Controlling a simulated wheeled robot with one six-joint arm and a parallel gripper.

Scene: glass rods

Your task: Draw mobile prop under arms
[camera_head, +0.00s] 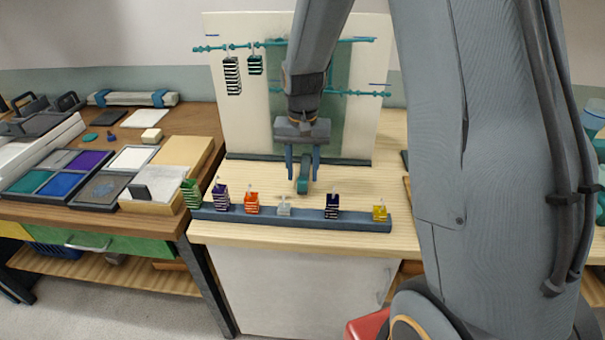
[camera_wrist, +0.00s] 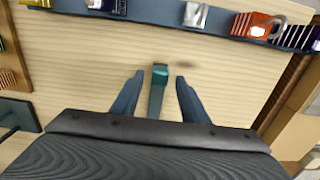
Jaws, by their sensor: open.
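A slim grey bar with a teal end (camera_head: 303,182), which looks like the prop, stands out between the fingers of my gripper (camera_head: 303,176). In the wrist view the same bar (camera_wrist: 158,88) lies between the two dark blue fingers (camera_wrist: 160,78), with a gap on each side. My gripper is open and points down above the pale tabletop. The bar's lower contact is unclear. Behind it, an upright cream board (camera_head: 222,125) carries teal horizontal arms (camera_head: 350,40). My arm hides part of the board.
A blue rail (camera_head: 300,215) along the front edge holds several coloured hooked pieces, including orange (camera_head: 252,203), navy (camera_head: 332,206) and yellow (camera_head: 380,213). A wooden bench with colour trays (camera_head: 62,172) stands at left. Bare tabletop (camera_head: 355,180) lies right of my gripper.

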